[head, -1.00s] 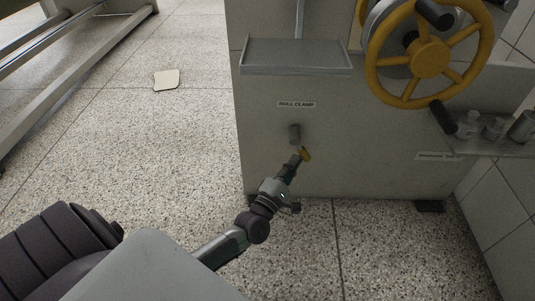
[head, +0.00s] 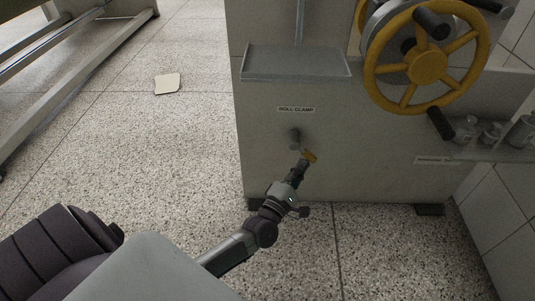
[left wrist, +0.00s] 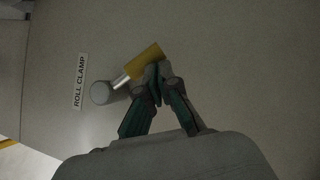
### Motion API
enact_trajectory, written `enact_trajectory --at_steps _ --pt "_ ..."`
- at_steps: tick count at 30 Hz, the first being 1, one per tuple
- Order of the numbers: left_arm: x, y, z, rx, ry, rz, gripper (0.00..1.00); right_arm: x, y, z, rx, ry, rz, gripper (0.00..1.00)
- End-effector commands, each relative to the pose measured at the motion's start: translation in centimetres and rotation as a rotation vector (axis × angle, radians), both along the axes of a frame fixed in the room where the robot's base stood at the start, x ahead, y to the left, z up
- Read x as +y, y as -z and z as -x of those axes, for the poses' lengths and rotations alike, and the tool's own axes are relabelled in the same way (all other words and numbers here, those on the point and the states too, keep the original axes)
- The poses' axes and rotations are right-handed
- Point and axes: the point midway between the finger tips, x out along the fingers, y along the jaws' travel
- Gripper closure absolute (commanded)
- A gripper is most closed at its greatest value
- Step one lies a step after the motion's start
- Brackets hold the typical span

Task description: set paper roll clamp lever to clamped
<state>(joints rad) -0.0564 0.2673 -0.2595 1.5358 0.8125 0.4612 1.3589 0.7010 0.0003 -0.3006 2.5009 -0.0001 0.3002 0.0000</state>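The roll clamp lever has a grey round pivot (head: 295,138) on the machine's panel, just below the "ROLL CLAMP" label (head: 296,109). Its yellow handle (head: 310,156) points down and to the right. The left wrist view shows the pivot (left wrist: 101,92), a short metal rod and the yellow handle (left wrist: 146,60). My left gripper (head: 304,164) is at the handle's lower left side. In the left wrist view its fingertips (left wrist: 158,72) are together and appear to touch the handle's side near its free end, not around it. My right gripper is out of view.
A grey tray shelf (head: 294,64) juts out above the lever. A yellow handwheel (head: 427,66) stands at the upper right. Jars (head: 490,134) sit on a ledge at the right. A pale sheet (head: 167,84) lies on the open floor at the left.

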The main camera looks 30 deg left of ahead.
Motion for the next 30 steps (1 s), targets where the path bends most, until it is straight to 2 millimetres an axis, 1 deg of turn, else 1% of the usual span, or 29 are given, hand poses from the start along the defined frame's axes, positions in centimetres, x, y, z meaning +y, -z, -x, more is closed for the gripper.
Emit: enact_trajectory --at_steps 5,8,11,18,21,25,30 --pt "-0.1 -0.1 0.1 -0.001 0.003 0.000 1.00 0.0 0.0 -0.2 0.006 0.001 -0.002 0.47" --pt "-0.1 0.3 1.0 0.002 0.003 -0.001 1.00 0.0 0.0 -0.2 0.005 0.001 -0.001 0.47" --pt "-0.1 0.7 2.7 0.002 0.002 0.000 1.00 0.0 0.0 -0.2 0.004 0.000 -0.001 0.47" --pt "-0.1 1.9 7.8 0.004 0.002 -0.002 1.00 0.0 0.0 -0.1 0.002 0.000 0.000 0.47" --pt "0.0 2.3 9.5 0.004 0.001 -0.002 1.00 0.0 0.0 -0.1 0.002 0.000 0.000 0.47" --pt "0.0 2.6 11.0 0.001 0.000 0.000 1.00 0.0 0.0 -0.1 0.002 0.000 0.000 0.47" --pt "0.0 2.8 11.7 0.000 0.000 0.000 1.00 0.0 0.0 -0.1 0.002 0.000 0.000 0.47"
